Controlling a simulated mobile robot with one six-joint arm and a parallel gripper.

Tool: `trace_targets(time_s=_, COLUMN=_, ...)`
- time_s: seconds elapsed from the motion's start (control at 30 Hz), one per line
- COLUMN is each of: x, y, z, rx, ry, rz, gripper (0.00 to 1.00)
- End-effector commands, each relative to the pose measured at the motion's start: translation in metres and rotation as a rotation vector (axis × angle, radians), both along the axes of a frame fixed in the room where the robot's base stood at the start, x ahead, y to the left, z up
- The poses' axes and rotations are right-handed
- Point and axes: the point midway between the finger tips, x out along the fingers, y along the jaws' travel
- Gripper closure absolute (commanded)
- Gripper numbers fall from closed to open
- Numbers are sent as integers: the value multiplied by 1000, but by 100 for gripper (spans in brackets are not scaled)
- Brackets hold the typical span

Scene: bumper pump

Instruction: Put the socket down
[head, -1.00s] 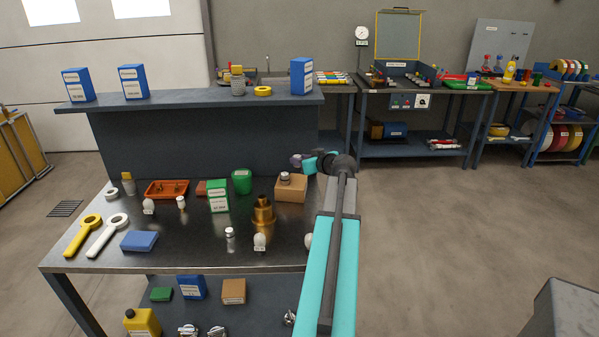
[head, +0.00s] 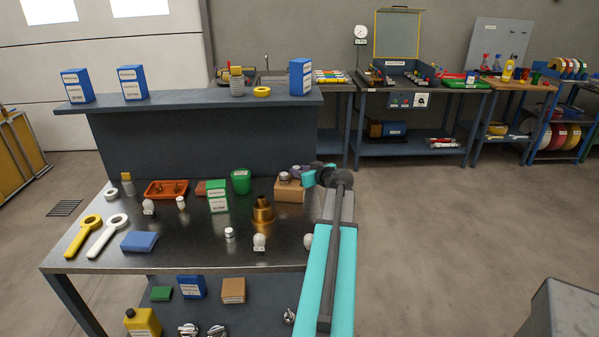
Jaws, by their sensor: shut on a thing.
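My gripper (head: 300,172) is at the end of my teal arm, over the back right of the dark metal bench (head: 190,255). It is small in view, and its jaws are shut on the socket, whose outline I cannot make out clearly. The gripper is close to the right side of a brown cardboard box (head: 289,192). A small silver round piece (head: 284,177) shows at the top of this box, just left of the jaws. I cannot tell whether the jaws touch the piece or the box.
A brass fitting (head: 263,212), a green-and-white box (head: 218,198), a green cup (head: 241,181) and white bulbs (head: 260,241) stand nearby. An orange tray (head: 166,189) lies further left. A raised dark shelf (head: 200,105) runs behind. The bench's front left holds a blue box (head: 140,241).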

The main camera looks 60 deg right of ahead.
Motion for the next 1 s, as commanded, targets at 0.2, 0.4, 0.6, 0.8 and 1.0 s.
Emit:
trace_targets(time_s=0.2, x=0, y=0, z=-4, rx=0, ry=-1, rz=0, gripper=99)
trace_targets(time_s=0.4, x=1, y=0, z=-5, rx=0, ry=-1, rz=1, gripper=99)
trace_targets(time_s=0.6, x=1, y=1, z=-6, rx=0, ry=0, rz=1, gripper=65)
trace_targets(time_s=0.8, x=1, y=1, z=-6, rx=0, ry=0, rz=1, gripper=65)
trace_targets(time_s=1.0, x=1, y=1, z=-5, rx=1, ry=0, rz=2, gripper=65)
